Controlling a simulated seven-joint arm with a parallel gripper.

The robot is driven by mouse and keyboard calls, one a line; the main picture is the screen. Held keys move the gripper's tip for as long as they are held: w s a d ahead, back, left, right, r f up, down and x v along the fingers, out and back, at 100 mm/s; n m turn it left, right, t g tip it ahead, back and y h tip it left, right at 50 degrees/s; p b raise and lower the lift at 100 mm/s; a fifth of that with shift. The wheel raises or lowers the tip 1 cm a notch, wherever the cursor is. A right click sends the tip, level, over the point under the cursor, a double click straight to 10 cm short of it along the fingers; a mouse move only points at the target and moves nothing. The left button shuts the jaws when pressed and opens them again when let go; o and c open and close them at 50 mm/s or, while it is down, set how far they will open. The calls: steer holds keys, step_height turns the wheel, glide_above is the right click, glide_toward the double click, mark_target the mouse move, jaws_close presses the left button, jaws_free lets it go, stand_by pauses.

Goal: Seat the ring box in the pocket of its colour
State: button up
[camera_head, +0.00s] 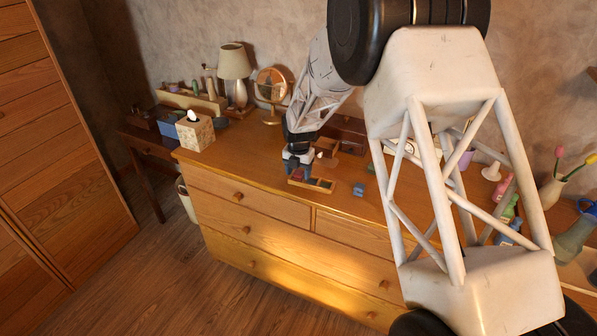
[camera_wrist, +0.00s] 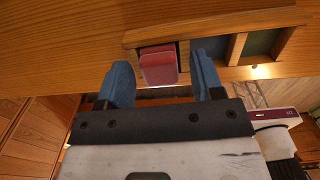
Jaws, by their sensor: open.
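The red ring box (camera_wrist: 158,66) is in the wrist view, between the two blue fingers of my open gripper (camera_wrist: 161,70), with gaps on both sides. It is at the left end of a wooden tray (camera_wrist: 215,27) with several pockets, apparently in or over the leftmost one. I cannot tell how deep it sits. Another pocket, farther right, has a dark greenish floor (camera_wrist: 262,42). In the head view my gripper (camera_head: 298,168) points down over the left part of the tray (camera_head: 322,186), with the red box (camera_head: 298,175) partly hidden below it.
A small blue block (camera_head: 359,189) lies on the dresser top (camera_head: 245,152) right of the tray. A tissue box (camera_head: 195,132), lamp (camera_head: 235,66) and round mirror (camera_head: 271,84) stand to the left. Bottles and a vase (camera_head: 551,192) stand at the far right.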

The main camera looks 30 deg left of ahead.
mark_target(299, 172)
steer(key=shift+r, duration=0.15)
step_height(299, 172, up, 12)
stand_by(0.7)
stand_by(0.8)
steer(key=s+d+r+m, duration=0.4)
steer(key=d+r+m, duration=0.2)
steer(key=d, duration=0.6)
steer(key=s+d+r+m+t, duration=0.1)
steer(key=s+d+r+m, duration=0.4)
steer(key=d, duration=0.7)
steer(key=s+d+r+m, duration=0.4)
steer(key=d+r+m, duration=0.35)
steer(key=d, duration=0.45)
steer(key=s+d+f+m, duration=0.1)
steer(key=s+d+m, duration=0.8)
steer(key=s, duration=0.5)
steer(key=s+d+m+t, duration=0.1)
steer(key=s+d+m, duration=0.8)
steer(key=s, duration=0.5)
steer(key=shift+d+f+t, duration=0.3)
steer(key=shift+d+f, duration=0.05)
steer(key=shift+d, duration=0.75)
